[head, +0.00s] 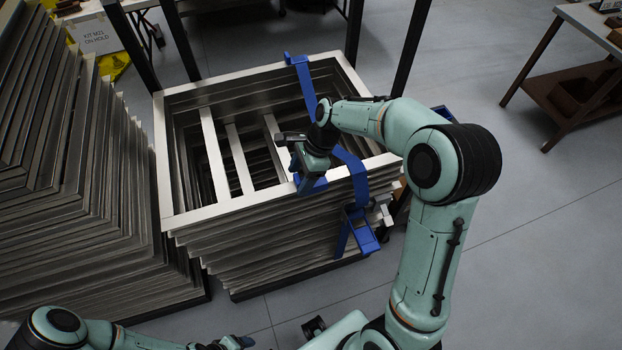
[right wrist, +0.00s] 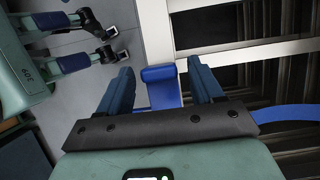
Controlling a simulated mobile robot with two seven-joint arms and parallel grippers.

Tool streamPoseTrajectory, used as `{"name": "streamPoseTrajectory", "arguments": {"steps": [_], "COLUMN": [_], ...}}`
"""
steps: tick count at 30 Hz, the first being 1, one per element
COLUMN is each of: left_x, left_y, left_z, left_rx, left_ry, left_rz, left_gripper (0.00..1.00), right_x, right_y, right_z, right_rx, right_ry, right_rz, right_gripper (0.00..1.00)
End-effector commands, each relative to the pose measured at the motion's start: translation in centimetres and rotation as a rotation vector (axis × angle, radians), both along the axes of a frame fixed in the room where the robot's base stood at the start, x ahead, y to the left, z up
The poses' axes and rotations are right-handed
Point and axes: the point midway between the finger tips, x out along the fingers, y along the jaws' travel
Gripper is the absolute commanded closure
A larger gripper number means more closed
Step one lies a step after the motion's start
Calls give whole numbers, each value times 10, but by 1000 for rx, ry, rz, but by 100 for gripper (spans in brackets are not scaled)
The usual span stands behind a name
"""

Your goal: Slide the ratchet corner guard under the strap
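A blue strap (head: 304,80) runs over the top of a stack of metal frames (head: 190,216) and down its near side. A blue ratchet (head: 363,238) hangs there. The blue corner guard (right wrist: 162,85) sits at the frame's edge, between the fingers of my right gripper (right wrist: 160,82), with a gap on each side. In the head view the right gripper (head: 308,172) is over the near top edge, left of the strap, and partly hides the guard. In the right wrist view the strap (right wrist: 284,118) passes at the right. My left gripper (head: 236,343) is low at the bottom edge, too small to read.
Another tall stack of metal frames (head: 60,160) stands close on the left. Dark posts (head: 410,50) rise behind the strapped stack. A table with a lower shelf (head: 560,85) stands at the far right. The floor between is clear.

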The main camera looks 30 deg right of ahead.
Motion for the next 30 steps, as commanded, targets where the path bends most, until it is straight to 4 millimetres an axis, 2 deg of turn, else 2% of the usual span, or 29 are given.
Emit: {"name": "streamPoseTrajectory", "arguments": {"steps": [1,4,14,30], "left_x": [0,0,0,4], "left_y": [0,0,0,0], "left_z": [0,0,0,6], "left_rx": [0,0,0,0], "left_ry": [0,0,0,-4], "left_rz": [0,0,0,0], "left_gripper": [34,34,34,34], "right_x": [0,0,0,-8], "right_y": [0,0,-1,-35], "right_z": [0,0,0,1], "right_rx": [0,0,0,-1], "right_ry": [0,0,0,1], "right_rz": [0,0,0,-1], "right_gripper": [47,80,79,79]}}
